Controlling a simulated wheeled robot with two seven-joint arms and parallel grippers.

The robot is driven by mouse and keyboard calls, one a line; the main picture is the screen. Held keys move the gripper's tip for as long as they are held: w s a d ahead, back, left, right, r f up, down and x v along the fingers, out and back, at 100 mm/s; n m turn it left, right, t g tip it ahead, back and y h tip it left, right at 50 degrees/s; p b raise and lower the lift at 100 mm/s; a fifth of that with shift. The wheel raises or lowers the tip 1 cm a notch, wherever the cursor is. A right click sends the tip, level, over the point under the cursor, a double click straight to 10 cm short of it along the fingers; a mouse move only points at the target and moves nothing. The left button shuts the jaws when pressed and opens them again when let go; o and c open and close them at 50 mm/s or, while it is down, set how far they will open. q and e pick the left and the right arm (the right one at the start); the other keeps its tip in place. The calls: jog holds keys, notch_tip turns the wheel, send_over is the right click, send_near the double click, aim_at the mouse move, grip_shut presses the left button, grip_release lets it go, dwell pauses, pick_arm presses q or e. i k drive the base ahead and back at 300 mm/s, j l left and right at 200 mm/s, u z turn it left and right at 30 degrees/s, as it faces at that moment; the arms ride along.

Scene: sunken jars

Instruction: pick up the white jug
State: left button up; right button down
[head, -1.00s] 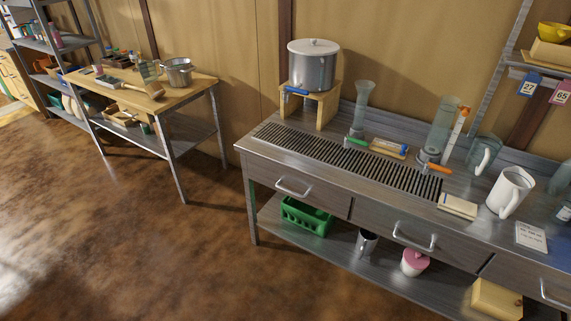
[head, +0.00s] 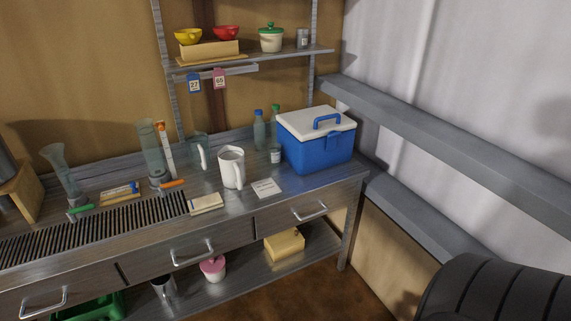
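The white jug (head: 231,168) stands upright on the grey workbench (head: 300,186), right of the slatted drain grate. Its handle faces the front right. A clear glass jug (head: 198,152) stands just behind it to the left. Neither of my grippers is in the head view, and nothing touches the white jug.
A blue cooler (head: 318,149) with a white lid stands right of the jug. A white card (head: 266,188) and a small notepad (head: 206,203) lie near it. Tall glass cylinders (head: 152,152) stand left. A shelf (head: 250,60) hangs above. A black chair back (head: 500,290) is at lower right.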

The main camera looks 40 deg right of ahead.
aim_at(231, 158)
jog(key=z, duration=0.85)
jog(key=l+u, duration=0.45)
jog(key=l, duration=0.85)
jog(key=i, duration=0.05)
